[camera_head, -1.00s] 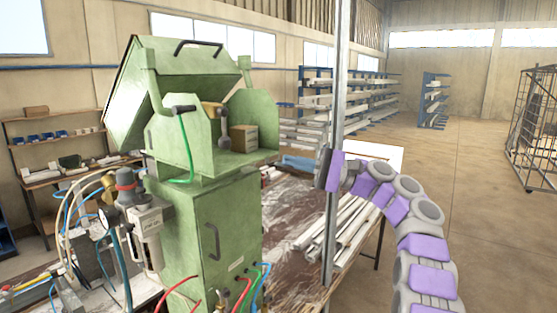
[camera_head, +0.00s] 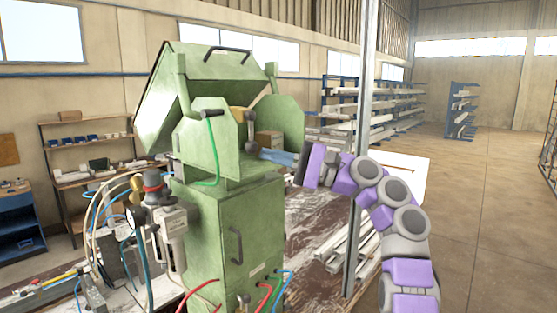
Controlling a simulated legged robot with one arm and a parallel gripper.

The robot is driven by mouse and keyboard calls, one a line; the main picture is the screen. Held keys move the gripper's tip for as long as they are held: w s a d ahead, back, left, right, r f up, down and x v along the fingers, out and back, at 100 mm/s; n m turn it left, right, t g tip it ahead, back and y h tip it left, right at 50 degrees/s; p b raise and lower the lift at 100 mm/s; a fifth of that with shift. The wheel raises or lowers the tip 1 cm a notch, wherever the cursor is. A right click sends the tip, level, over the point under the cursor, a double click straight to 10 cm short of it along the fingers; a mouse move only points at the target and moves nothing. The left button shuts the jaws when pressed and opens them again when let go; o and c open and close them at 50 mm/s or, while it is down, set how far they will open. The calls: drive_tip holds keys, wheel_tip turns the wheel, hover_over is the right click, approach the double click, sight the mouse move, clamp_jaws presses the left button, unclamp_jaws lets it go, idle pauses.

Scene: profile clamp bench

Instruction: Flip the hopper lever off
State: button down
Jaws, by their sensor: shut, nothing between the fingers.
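The green hopper machine (camera_head: 222,220) stands left of centre with its lid tilted up. In its open top, between green side plates, a small lever (camera_head: 251,130) with a dark round knob hangs downward beside a yellowish part. I take this as the hopper lever. My gripper (camera_head: 268,154) comes in from the right, with slim bluish fingers shut and empty. The fingertips appear close to the lever's knob, just right of and below it; I cannot tell whether they touch.
A black handle (camera_head: 212,113) with a green hose is at the left plate. A metal post (camera_head: 364,110) rises behind my arm. Hoses and a regulator (camera_head: 172,230) crowd the left side.

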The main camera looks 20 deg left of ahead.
drive_tip(key=shift+s+a+r, duration=0.1)
drive_tip(key=shift+s+a, duration=0.1)
drive_tip(key=shift+s, duration=0.05)
drive_tip(key=shift+s+f+b, duration=0.1)
drive_tip(key=shift+f+b, duration=0.1)
drive_tip(key=shift+b, duration=0.7)
